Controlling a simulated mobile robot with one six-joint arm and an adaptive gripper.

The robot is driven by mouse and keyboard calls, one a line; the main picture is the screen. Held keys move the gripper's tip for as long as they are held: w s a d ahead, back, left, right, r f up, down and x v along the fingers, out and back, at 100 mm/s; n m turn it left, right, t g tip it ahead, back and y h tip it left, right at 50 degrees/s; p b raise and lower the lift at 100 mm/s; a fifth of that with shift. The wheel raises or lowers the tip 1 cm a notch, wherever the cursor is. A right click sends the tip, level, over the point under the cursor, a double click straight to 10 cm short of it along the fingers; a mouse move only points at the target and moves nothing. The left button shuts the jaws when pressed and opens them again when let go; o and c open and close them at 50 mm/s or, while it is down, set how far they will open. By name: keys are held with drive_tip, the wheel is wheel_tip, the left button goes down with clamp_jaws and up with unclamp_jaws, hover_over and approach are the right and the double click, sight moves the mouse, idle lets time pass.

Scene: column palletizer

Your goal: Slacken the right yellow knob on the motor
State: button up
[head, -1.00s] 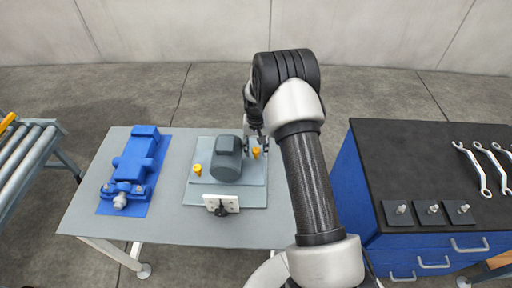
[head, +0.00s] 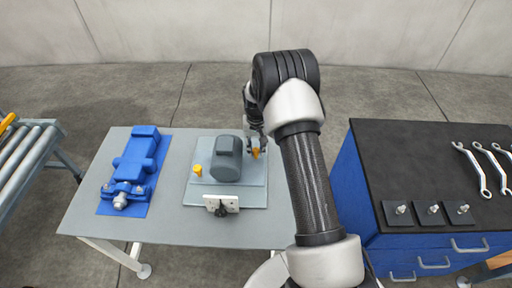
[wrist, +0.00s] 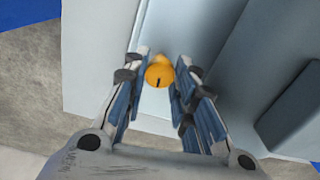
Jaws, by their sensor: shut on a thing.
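The grey motor (head: 226,158) stands on a light grey plate (head: 200,190) on the table. The right yellow knob (head: 255,153) is at the motor's right side, partly hidden by my gripper (head: 256,143). My gripper is shut on this knob from above. The left yellow knob (head: 197,170) stands free at the motor's left side.
A blue vise (head: 133,170) is on the left of the table (head: 160,232). A white block with a black knob (head: 221,205) is at the plate's front. A blue cabinet with a black top (head: 400,160) stands to the right, with wrenches (head: 480,168) on it.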

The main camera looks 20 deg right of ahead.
drive_tip(key=n, duration=0.7)
drive_tip(key=shift+n+p, duration=0.3)
drive_tip(key=shift+n, duration=0.1)
drive_tip(key=n, duration=0.4)
drive_tip(key=shift+n, duration=2.1)
drive_tip(key=o, duration=1.1)
